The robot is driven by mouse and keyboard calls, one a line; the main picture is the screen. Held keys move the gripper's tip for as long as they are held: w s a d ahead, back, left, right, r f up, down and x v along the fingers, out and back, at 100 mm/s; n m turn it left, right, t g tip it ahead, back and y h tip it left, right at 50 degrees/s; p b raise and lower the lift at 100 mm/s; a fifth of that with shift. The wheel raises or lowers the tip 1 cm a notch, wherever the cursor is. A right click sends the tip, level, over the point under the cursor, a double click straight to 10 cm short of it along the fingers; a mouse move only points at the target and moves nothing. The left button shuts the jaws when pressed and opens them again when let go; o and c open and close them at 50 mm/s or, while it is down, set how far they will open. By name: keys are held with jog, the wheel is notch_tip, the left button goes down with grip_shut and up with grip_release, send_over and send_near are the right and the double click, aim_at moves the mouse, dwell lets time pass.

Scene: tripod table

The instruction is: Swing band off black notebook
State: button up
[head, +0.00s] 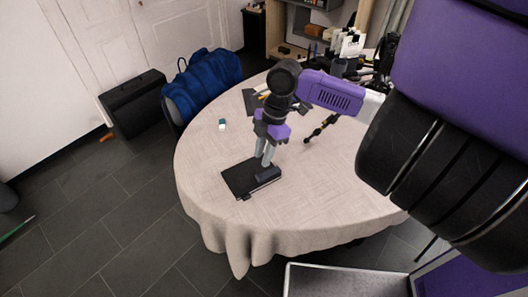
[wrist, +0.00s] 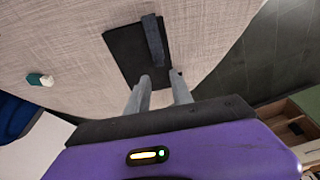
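The black notebook (head: 240,180) lies flat on the cloth-covered round table, on its near side. A dark grey band (head: 268,174) sits on the notebook; in the wrist view the band (wrist: 153,40) is a straight strip along the right part of the notebook (wrist: 125,50). My gripper (head: 264,163) points down over the band. I cannot tell whether the fingers touch the band.
A small teal and white block (head: 222,124) lies on the table (head: 205,160) to the left of the notebook. A black and gold item (head: 321,130) lies to the right. A blue jacket (head: 205,85) hangs on a chair behind. The left side of the tabletop is mostly clear.

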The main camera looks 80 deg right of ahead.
aim_at(257, 176)
jog(key=shift+b+x, duration=2.35)
jog(key=shift+x, duration=1.35)
jog(key=c, duration=0.4)
jog(key=shift+r, duration=0.1)
